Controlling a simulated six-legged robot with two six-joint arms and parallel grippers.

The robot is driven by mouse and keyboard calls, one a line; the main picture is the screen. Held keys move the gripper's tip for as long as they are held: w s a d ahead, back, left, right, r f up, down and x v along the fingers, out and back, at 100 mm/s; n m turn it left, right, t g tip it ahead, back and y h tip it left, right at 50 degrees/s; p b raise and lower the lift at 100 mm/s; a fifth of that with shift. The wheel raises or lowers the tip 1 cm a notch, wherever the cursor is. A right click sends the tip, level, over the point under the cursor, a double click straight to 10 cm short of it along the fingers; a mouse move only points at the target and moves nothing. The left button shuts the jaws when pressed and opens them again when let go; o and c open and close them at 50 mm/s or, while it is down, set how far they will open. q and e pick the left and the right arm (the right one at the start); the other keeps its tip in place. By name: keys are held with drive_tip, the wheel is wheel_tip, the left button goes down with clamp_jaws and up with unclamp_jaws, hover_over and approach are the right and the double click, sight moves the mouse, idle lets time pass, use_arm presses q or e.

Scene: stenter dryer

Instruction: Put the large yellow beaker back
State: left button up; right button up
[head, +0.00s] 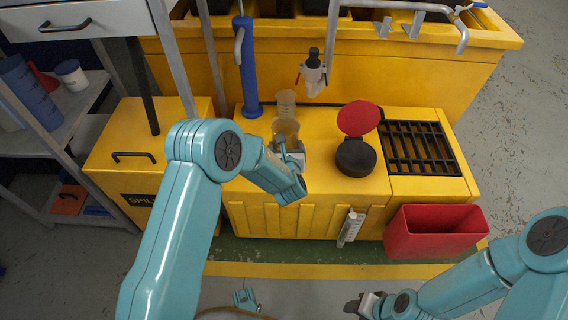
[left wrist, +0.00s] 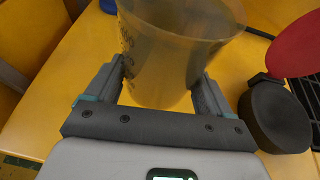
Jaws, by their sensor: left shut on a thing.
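The large yellow beaker (head: 285,128) is a see-through amber cup over the yellow cabinet top. In the left wrist view the beaker (left wrist: 170,62) stands between the two fingers of my left gripper (left wrist: 162,78), which is shut on it. In the head view my left gripper (head: 287,147) hides the beaker's lower part. I cannot tell whether its base touches the cabinet top. A smaller clear beaker (head: 286,101) shows just behind it. My right gripper (head: 364,305) is low at the bottom of the head view, away from the cabinet, and its jaw opening is unclear.
A blue pump (head: 248,70) stands left of the beakers. A white bottle (head: 314,77) is behind them to the right. A black pot (head: 356,157) with a raised red lid (head: 358,118) stands right, beside a black grate (head: 418,148). A red bin (head: 435,235) is at the front right.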

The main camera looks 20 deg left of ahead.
use_arm(q)
wheel_tip(320, 180, down, 5)
drive_tip(key=shift+f+b, duration=0.2)
drive_tip(key=shift+b, duration=0.55)
drive_tip(key=shift+r, duration=0.1)
drive_tip(key=o, duration=1.2)
drive_tip(key=shift+r, duration=0.1)
drive_tip(key=p+v, duration=0.3)
drive_tip(key=v, duration=0.9)
drive_tip(key=shift+s, duration=0.1)
